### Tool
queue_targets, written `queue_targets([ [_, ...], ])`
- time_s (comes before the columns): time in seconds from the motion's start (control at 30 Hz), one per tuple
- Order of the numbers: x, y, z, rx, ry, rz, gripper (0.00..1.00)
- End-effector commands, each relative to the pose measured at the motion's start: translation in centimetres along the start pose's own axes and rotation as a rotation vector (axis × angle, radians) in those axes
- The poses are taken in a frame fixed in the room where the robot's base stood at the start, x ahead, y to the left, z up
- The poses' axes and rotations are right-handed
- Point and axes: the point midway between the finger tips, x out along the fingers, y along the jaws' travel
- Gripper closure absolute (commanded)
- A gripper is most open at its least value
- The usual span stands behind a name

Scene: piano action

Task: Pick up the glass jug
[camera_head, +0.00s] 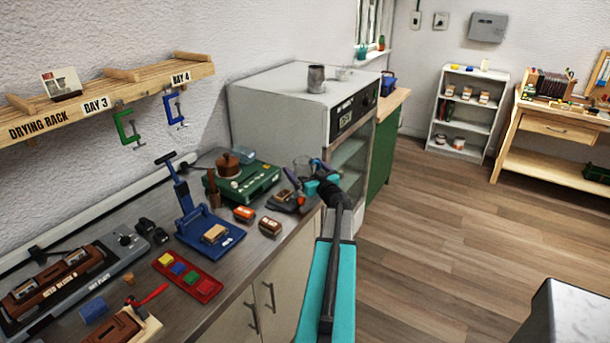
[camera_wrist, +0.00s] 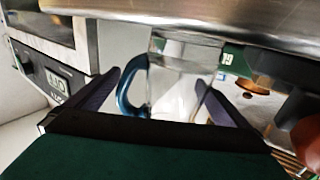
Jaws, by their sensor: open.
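The glass jug (camera_wrist: 185,78) is clear, with a blue handle (camera_wrist: 131,88) on its left in the wrist view. In the head view the jug (camera_head: 302,165) stands near the far end of the counter, partly hidden by my gripper (camera_head: 306,177). My gripper is open. In the wrist view its two purple fingers (camera_wrist: 162,100) lie on either side of the jug, with the handle close to the left finger. I cannot tell whether either finger touches the glass. The jug's near end is hidden behind the dark gripper body.
A white oven cabinet (camera_head: 290,100) stands just beyond the jug. A green device (camera_head: 245,182) with a copper-brown pot (camera_head: 228,164) is to its left. A dark scale-like block (camera_head: 287,201) and small brown boxes (camera_head: 270,226) sit nearer.

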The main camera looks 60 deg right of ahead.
Motion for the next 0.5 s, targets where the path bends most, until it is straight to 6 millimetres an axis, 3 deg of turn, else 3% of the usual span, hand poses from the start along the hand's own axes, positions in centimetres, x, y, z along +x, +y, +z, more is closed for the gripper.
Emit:
queue_targets([
  [0.2,1.42,0.1,0.02,0.0,-0.001,0.001,0.0],
  [0.5,1.49,0.08,0.1,0.0,0.0,0.002,0.0],
])
